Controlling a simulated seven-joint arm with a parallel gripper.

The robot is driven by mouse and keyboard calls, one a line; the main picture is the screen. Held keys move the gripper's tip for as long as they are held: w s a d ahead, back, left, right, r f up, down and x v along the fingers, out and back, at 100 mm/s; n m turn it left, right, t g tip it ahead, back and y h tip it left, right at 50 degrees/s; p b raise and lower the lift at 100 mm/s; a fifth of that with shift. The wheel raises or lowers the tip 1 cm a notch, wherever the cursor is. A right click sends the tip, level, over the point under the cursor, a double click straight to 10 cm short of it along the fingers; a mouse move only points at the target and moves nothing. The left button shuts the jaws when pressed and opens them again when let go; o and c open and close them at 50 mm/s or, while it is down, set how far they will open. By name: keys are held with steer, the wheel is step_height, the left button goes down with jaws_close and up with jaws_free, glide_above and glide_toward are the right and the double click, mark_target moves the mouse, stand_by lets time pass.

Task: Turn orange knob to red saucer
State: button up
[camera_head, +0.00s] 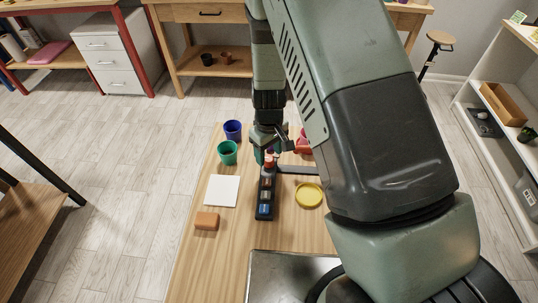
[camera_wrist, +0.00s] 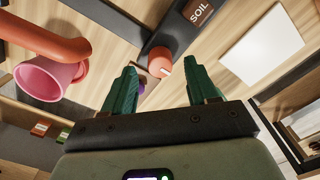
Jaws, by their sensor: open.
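The orange knob (camera_wrist: 160,60) shows in the wrist view as a round cap with a pale mark, at the end of a dark strip. My gripper (camera_wrist: 162,68) is open, and its two green fingers appear on either side of the knob. I cannot tell whether they touch it. In the head view my gripper (camera_head: 265,155) points down at the far end of a dark panel (camera_head: 265,212) with several coloured labels, and the knob is mostly hidden there. I see a yellow saucer (camera_head: 309,195) right of the panel, but cannot make out a red saucer.
A green pot (camera_head: 228,153) and blue pot (camera_head: 233,130) stand left of my gripper. A white square (camera_head: 222,190) and orange block (camera_head: 207,221) lie left of the panel. A pink pot (camera_wrist: 45,78) with a reddish pipe (camera_wrist: 50,42) is close on the left in the wrist view.

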steer(key=shift+f, duration=1.15)
